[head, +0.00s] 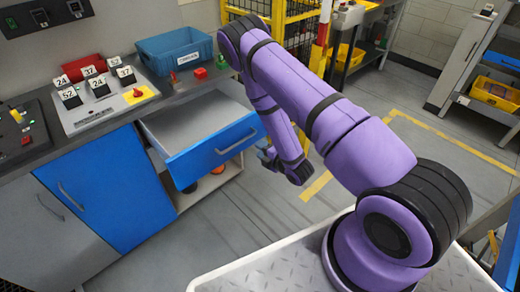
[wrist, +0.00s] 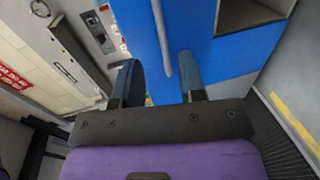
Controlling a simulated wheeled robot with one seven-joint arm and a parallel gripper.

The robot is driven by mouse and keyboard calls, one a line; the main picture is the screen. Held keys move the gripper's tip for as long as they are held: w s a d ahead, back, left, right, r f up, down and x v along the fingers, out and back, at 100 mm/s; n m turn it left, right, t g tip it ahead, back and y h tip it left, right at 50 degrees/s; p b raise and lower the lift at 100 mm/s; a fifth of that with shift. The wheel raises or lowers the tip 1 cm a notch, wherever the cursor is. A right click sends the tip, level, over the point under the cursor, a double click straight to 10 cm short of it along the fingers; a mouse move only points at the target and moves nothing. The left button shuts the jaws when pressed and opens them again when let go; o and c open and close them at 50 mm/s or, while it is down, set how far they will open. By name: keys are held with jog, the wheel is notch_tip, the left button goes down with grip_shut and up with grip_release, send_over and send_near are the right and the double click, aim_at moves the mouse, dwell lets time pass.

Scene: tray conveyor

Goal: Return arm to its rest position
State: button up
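My purple arm reaches over to the open drawer. My gripper (head: 266,154) is just to the right of the drawer's blue front (head: 216,151). In the wrist view my gripper (wrist: 158,76) has its two fingers apart, with nothing seen held between them. A blue panel (wrist: 145,22) with a long grey handle (wrist: 161,38) shows beyond the fingers. I cannot tell the exact gap between fingers and handle. The drawer (head: 190,122) is pulled out and its visible inside looks empty.
A blue bin (head: 175,50) and a control panel (head: 103,95) with numbered tags stand on the counter. A blue cabinet door (head: 108,190) is shut below. A yellow cage (head: 298,30) stands behind my arm. Floor is clear right of the drawer.

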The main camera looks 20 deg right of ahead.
jog(key=w+r+m+g+h, duration=0.1)
jog(key=w+r+m+h, duration=0.2)
jog(key=r, duration=0.5)
jog(key=w+r+m, duration=0.3)
jog(key=w+r, duration=0.2)
jog(key=r, duration=0.2)
jog(key=s+d+r+m+g+h, duration=0.1)
jog(key=s+r+m+g, duration=0.15)
jog(key=r, duration=0.55)
jog(key=s+d+r+m+g+h, duration=0.1)
jog(key=s+r+m, duration=0.15)
jog(key=r, duration=0.55)
jog(key=s+r+m+g, duration=0.2)
jog(key=s+r+m, duration=0.4)
jog(key=s+r, duration=0.6)
jog(key=s+r+m+g, duration=0.1)
jog(key=s+r+m, duration=0.1)
jog(key=s, duration=0.7)
jog(key=s+r+m+g, duration=0.2)
jog(key=s+r, duration=0.2)
jog(key=s, duration=0.6)
jog(key=shift+s+a+r+m, duration=0.15)
jog(key=shift+s+a+m, duration=0.15)
jog(key=shift+a, duration=0.15)
